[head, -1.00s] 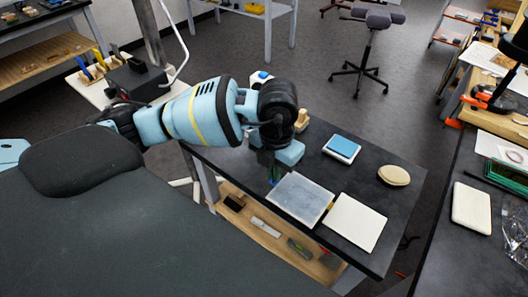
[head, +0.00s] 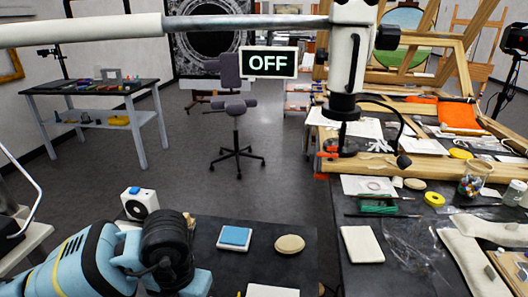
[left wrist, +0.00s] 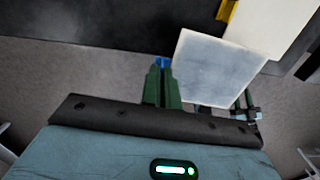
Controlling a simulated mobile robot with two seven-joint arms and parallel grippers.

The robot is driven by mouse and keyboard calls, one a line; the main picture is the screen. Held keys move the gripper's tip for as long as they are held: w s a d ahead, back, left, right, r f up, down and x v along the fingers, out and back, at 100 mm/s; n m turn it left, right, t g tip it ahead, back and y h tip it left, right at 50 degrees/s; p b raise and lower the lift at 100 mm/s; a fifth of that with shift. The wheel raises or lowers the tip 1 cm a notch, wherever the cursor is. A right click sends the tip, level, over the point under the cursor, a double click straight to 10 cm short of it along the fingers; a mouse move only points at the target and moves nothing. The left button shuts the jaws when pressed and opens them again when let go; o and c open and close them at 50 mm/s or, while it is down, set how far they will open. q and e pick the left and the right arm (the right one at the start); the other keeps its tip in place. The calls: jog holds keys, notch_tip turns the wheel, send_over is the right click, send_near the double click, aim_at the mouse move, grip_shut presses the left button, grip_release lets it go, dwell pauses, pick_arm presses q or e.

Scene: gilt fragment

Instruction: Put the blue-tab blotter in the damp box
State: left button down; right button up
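In the left wrist view my left gripper (left wrist: 162,72) has its green fingers close together on a small blue tab at the left corner of a pale grey square blotter (left wrist: 218,68). The blotter spans the table edge, with floor behind its lower part, and seems raised off the table. In the head view my left arm's wrist shows at the bottom left; its fingers and the blotter are out of frame. I cannot pick out the damp box with certainty. My right gripper is not in view.
A cream board (left wrist: 265,22) with a yellow tab (left wrist: 227,10) lies on the dark table. A blue-topped white block (head: 235,237), an oval tan piece (head: 290,244) and a white blue-knobbed device (head: 140,202) stand near my arm. A white slab (head: 361,244) lies on the right bench.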

pick_arm(q)
jog(key=m, duration=0.4)
jog(key=shift+a+r, duration=0.3)
jog(key=shift+r, duration=0.05)
jog(key=shift+s+a+r+m+p, duration=0.3)
jog(key=shift+a+r+m, duration=0.3)
jog(key=shift+m, duration=4.45)
jog(key=shift+s+a+r+m+p, duration=0.2)
jog(key=shift+a+r+m, duration=0.3)
jog(key=shift+m, duration=4.6)
jog(key=shift+s+a+r+m+p, duration=0.2)
jog(key=shift+s+a+r+m, duration=0.3)
jog(key=shift+m, duration=4.55)
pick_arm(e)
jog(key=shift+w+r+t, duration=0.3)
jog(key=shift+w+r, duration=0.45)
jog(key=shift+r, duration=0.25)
pick_arm(q)
jog(key=shift+w+a, duration=0.15)
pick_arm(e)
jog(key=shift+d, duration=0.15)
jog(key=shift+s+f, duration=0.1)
